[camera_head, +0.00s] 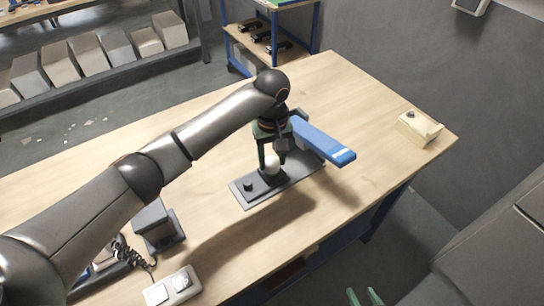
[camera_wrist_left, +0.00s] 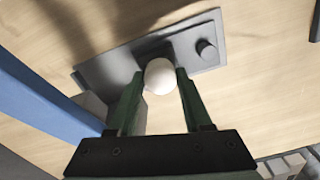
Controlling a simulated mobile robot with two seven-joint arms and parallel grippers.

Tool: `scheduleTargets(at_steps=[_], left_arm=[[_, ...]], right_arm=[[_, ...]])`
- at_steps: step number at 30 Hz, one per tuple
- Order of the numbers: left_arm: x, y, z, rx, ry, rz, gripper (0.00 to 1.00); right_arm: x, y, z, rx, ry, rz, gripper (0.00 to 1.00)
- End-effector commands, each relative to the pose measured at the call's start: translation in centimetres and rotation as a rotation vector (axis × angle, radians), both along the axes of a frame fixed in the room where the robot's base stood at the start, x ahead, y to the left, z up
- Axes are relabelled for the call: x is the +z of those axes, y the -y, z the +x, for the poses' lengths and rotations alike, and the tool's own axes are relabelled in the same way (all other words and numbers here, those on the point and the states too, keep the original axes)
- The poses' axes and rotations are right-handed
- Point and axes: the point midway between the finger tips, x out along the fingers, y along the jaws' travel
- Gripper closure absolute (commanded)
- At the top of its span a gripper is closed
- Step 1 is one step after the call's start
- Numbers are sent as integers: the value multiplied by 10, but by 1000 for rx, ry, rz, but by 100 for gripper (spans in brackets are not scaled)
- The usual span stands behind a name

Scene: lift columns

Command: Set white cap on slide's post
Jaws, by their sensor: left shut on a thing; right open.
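The white cap (camera_head: 272,163) is round and sits between the green fingers of my left gripper (camera_head: 271,166), which is shut on it. In the left wrist view the cap (camera_wrist_left: 160,76) shows between the fingertips, over the grey plate (camera_wrist_left: 110,68) of the slide. In the head view the cap is above the plate (camera_head: 246,200). A short dark post (camera_head: 248,186) stands on the plate, left of the cap; it also shows in the wrist view (camera_wrist_left: 206,48). What is directly under the cap is partly hidden. My right gripper (camera_head: 365,297) is open at the bottom edge, only its green fingertips in view.
A blue bar (camera_head: 325,143) runs beside the plate, close to my left gripper. A beige block (camera_head: 418,127) lies at the table's right end. A grey stand (camera_head: 157,225) and a switch box (camera_head: 172,287) are at the front left. The wooden tabletop (camera_head: 345,85) is clear at the back.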

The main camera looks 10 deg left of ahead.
Motion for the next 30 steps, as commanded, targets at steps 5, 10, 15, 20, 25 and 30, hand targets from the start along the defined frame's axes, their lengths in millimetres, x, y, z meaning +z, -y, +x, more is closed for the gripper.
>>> scheduleTargets(at_steps=[5,10,15,20,25,30], left_arm=[[0,0,0,0,0,0,46],[0,0,0,1,0,0,27],[0,0,0,1,1,-1,16],[0,0,0,1,0,0,10],[0,0,0,1,0,0,0],[1,0,0,1,1,-1,0]], right_arm=[[0,0,0,0,0,0,50],[0,0,0,0,0,0,50],[0,0,0,0,0,0,50],[0,0,0,0,0,0,50],[0,0,0,0,0,0,50],[0,0,0,0,0,0,50]])
